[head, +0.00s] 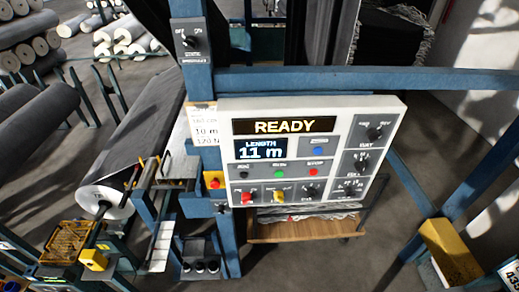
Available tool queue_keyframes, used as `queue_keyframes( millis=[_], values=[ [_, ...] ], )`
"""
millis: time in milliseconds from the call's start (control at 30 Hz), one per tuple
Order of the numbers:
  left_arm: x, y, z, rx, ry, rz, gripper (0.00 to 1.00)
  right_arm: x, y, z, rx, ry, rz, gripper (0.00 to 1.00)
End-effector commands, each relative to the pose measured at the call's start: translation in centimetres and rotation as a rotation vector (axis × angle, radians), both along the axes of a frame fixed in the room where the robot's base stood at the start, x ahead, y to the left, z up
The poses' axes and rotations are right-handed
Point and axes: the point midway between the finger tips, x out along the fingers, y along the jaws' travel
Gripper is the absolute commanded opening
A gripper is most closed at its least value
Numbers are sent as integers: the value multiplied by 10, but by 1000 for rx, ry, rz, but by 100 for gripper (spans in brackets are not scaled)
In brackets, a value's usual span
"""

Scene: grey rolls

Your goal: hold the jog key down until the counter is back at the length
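The control panel (386,120) is a pale box on a blue frame. Its top display (281,126) reads READY in yellow. The counter (262,148) below it reads LENGTH 11 m. A card (206,131) on the post left of the panel shows 10 m among other print. A row of small buttons lies under the counter: a dark one (244,175) at left, whose label looks like JOG but is hard to read, a green one (279,174) and a red one (314,174). A blue button (318,151) sits higher. Neither of my grippers is in view.
A blue rail (370,80) crosses just above the panel. Dark fabric on a roll (105,195) lies left of the post. A red button on a yellow box (214,181) sits beside the panel. An orange basket (64,240) stands lower left, a yellow block (452,250) lower right.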

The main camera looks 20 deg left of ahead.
Motion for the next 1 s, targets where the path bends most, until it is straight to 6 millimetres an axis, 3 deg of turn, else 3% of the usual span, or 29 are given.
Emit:
queue_keyframes(
  millis=[67, 633, 1000],
  values=[
    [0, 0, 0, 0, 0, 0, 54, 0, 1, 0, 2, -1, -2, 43],
    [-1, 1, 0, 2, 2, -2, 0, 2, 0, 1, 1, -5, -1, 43],
    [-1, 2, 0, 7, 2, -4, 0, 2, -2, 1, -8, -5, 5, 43]
  ],
)
